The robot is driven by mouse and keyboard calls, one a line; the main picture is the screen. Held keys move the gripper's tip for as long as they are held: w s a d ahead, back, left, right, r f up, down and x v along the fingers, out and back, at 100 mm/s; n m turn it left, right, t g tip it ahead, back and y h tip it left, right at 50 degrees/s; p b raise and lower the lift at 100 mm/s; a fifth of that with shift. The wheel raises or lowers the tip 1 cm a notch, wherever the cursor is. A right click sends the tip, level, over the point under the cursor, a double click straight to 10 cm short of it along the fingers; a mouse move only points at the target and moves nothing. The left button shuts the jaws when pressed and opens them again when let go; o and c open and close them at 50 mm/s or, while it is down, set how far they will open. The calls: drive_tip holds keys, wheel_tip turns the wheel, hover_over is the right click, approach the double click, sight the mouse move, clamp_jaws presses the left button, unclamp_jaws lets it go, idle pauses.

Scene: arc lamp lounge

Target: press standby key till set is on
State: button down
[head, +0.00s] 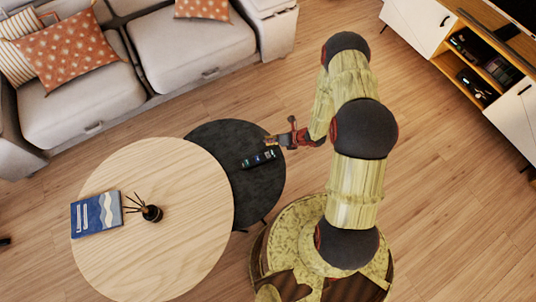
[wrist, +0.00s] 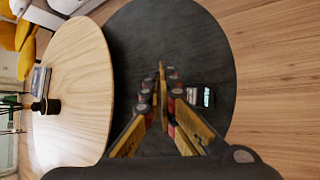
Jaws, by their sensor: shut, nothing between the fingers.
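A dark remote (head: 259,159) lies on the small black round table (head: 215,135) in the head view. In the wrist view the remote (wrist: 206,97) shows just right of the fingers, partly hidden by them. My gripper (head: 270,141) is over the black table, close to the remote's far right end. In the wrist view the fingertips of my gripper (wrist: 162,67) are together and empty, with table surface beyond them. I cannot tell whether they touch anything. The television (head: 516,10) is cut off at the top right corner; the part in view looks dark.
A larger pale wood table (head: 185,265) overlaps the black one at left, with a blue book (head: 96,213) and a black reed diffuser (head: 151,212). A grey sofa (head: 190,45) stands behind. A white and wood media cabinet (head: 420,25) is at the right. Floor between is clear.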

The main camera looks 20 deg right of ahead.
sight(269, 153)
idle(0.4)
wheel_tip(269, 153, down, 9)
drive_tip(key=b, duration=0.6)
drive_tip(key=shift+r, duration=0.1)
idle(1.2)
drive_tip(key=shift+f+b, duration=0.4)
drive_tip(key=shift+b, duration=0.05)
drive_tip(key=shift+f+b, duration=0.65)
drive_tip(key=shift+f, duration=0.2)
idle(0.9)
drive_tip(key=shift+r, duration=0.1)
drive_tip(key=shift+r+p, duration=0.9)
drive_tip(key=shift+r, duration=0.3)
drive_tip(key=shift+r, duration=0.1)
